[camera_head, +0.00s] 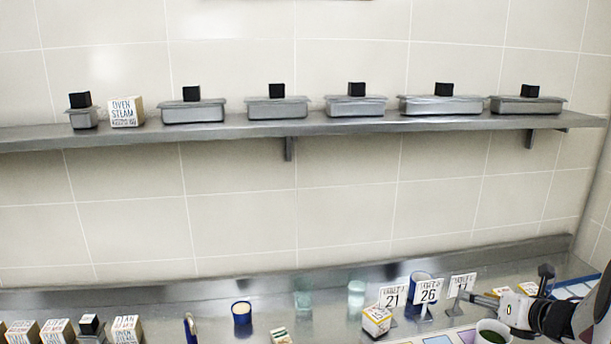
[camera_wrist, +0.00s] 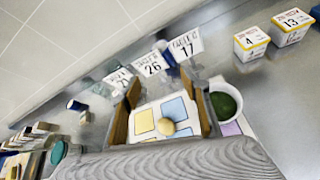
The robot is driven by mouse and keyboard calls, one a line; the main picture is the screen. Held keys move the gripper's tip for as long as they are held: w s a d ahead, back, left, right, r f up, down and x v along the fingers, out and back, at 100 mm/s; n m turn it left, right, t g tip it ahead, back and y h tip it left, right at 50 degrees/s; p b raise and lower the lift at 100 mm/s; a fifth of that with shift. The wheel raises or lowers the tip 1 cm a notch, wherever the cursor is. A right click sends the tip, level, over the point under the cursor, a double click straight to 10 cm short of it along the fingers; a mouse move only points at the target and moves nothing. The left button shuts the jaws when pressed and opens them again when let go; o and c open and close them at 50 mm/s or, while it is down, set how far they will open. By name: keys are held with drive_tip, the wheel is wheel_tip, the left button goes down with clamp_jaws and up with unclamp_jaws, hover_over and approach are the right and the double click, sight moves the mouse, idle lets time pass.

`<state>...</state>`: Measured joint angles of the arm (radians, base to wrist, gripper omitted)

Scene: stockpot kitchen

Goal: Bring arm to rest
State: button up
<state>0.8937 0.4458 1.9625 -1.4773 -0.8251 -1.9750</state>
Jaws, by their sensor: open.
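My gripper (camera_head: 512,285) is at the far right of the head view, low over the counter. In the wrist view its two brown fingers (camera_wrist: 167,88) stand wide apart, open. Between them shows a mat (camera_wrist: 147,111) with coloured squares. A small round tan thing (camera_wrist: 166,127) also shows between the fingers; I cannot tell its height or whether anything touches it. A white cup with green contents (camera_wrist: 226,104) is just right of the right finger, and also shows below the gripper in the head view (camera_head: 493,332).
Number cards 21 (camera_head: 393,296), 26 (camera_head: 428,291) and 17 (camera_wrist: 186,46) stand behind the mat. Labelled tubs 4 (camera_wrist: 250,43) and 13 (camera_wrist: 292,24) are at right. A blue cup (camera_head: 242,313) stands mid-counter. A wall shelf (camera_head: 330,122) with several lidded pans runs above.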

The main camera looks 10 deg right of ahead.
drive_tip(key=a+r+m+h, duration=0.4)
drive_tip(key=r+m, duration=0.5)
drive_tip(key=s+a+r+m+g+h, duration=0.2)
drive_tip(key=s+a+r+m, duration=0.35)
drive_tip(key=m, duration=0.25)
drive_tip(key=s+a+f+m+g+y, duration=0.2)
drive_tip(key=s+a+f+m, duration=0.2)
drive_tip(key=s+a+m, duration=0.4)
drive_tip(key=s+a+f+m+g+y, duration=0.3)
drive_tip(key=s+a+m, duration=0.5)
drive_tip(key=s+a, duration=0.8)
drive_tip(key=shift+s+a+f, duration=0.25)
drive_tip(key=shift+f, duration=0.25)
